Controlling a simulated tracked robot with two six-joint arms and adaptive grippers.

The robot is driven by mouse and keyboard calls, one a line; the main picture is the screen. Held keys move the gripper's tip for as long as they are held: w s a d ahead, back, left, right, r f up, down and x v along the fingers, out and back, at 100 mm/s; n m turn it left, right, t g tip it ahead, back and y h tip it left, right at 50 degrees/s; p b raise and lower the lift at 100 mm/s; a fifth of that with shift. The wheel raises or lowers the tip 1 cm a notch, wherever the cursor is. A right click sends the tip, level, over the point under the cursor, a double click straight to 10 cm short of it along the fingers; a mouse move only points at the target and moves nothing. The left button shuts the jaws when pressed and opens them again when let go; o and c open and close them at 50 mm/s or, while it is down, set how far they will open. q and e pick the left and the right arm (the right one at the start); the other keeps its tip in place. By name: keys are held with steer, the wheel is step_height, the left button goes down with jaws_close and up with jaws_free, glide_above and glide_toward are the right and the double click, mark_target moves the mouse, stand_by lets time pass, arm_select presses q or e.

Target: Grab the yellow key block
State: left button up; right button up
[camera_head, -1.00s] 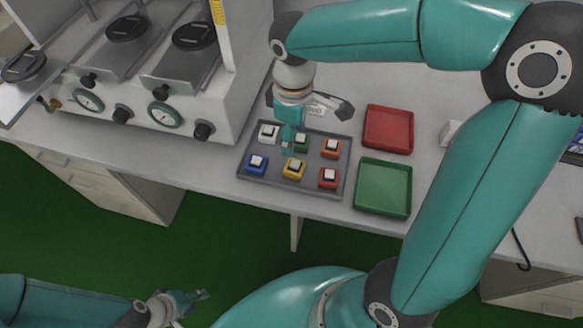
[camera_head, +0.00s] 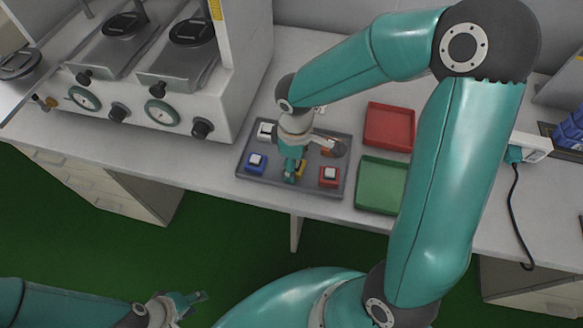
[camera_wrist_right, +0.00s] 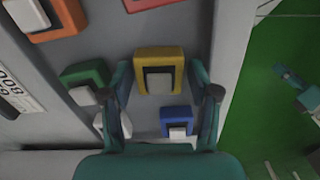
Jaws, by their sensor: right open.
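The yellow key block (camera_wrist_right: 158,55) has a yellow frame and a pale key. In the right wrist view it sits between the fingertips of my right gripper (camera_wrist_right: 160,75), with a finger on each side. That gripper is open, and I cannot tell whether a finger touches the block. In the head view my right gripper (camera_head: 290,177) is low over the grey tray (camera_head: 257,184) and hides most of the yellow block (camera_head: 301,168). My left gripper (camera_head: 190,299) is far off at the bottom left, over the green floor; its jaws are too small to read.
A blue key block (camera_head: 256,161) and a red one (camera_head: 328,175) flank the yellow one. A white block (camera_head: 266,130) stands behind; green (camera_wrist_right: 82,72) and orange (camera_wrist_right: 55,18) blocks show too. Red (camera_head: 388,127) and green (camera_head: 380,186) trays lie to the right.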

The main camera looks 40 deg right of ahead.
steer(key=c, duration=1)
steer(key=shift+o, duration=0.2)
steer(key=shift+r, duration=0.1)
